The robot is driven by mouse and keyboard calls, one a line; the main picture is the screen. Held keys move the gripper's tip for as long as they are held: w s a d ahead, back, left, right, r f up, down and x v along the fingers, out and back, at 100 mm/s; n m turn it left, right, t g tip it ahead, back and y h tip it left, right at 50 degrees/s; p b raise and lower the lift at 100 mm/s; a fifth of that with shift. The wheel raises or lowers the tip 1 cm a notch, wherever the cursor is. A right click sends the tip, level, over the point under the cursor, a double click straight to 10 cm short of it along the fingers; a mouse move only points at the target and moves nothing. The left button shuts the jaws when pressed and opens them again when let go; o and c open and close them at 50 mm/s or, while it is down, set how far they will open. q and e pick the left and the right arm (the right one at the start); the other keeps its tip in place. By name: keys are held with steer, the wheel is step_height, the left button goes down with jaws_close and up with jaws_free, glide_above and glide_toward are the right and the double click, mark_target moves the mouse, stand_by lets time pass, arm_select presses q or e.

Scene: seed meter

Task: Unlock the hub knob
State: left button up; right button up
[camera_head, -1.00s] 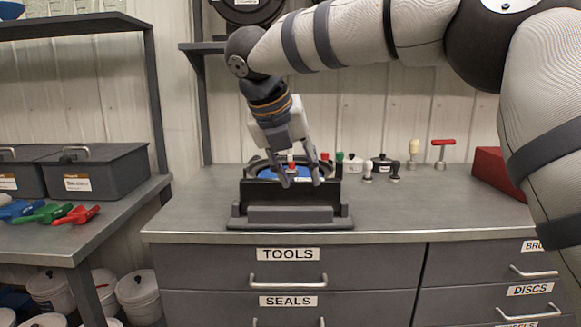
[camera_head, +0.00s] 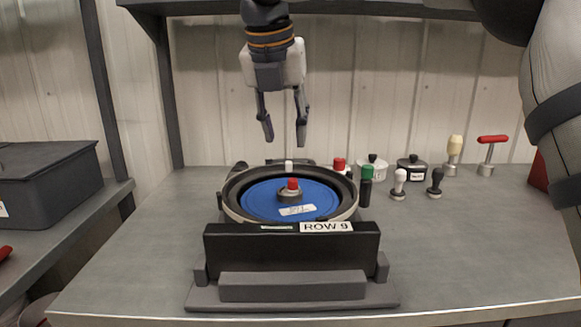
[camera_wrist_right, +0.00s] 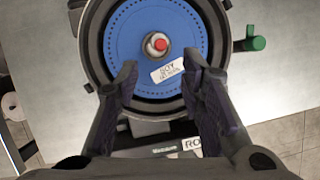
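The seed meter, a black round housing on a stand labelled ROW 9 (camera_head: 291,242), sits on the workbench. A blue disc (camera_head: 254,201) lies inside its ring. The hub knob (camera_head: 292,187), red-topped on a grey hub, stands at the disc's centre; it also shows in the right wrist view (camera_wrist_right: 159,44). My right gripper (camera_head: 284,136) is open and empty, pointing down, above and behind the knob in the head view. In the right wrist view its fingers (camera_wrist_right: 163,75) are spread over the near part of the disc, apart from the knob. My left gripper is not in view.
A green-topped handle (camera_head: 366,180) stands at the meter's right side. Behind it on the bench are lidded pots (camera_head: 411,167), small stampers (camera_head: 398,185) and a red T-handled tool (camera_head: 491,150). A dark bin (camera_head: 50,185) stands on the left table.

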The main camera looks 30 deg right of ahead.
mark_target(292, 179)
steer(key=x, duration=1.1)
steer(key=shift+s+a+b, duration=0.1)
steer(key=shift+s+b, duration=0.1)
steer(key=shift+b, duration=0.15)
jaws_close()
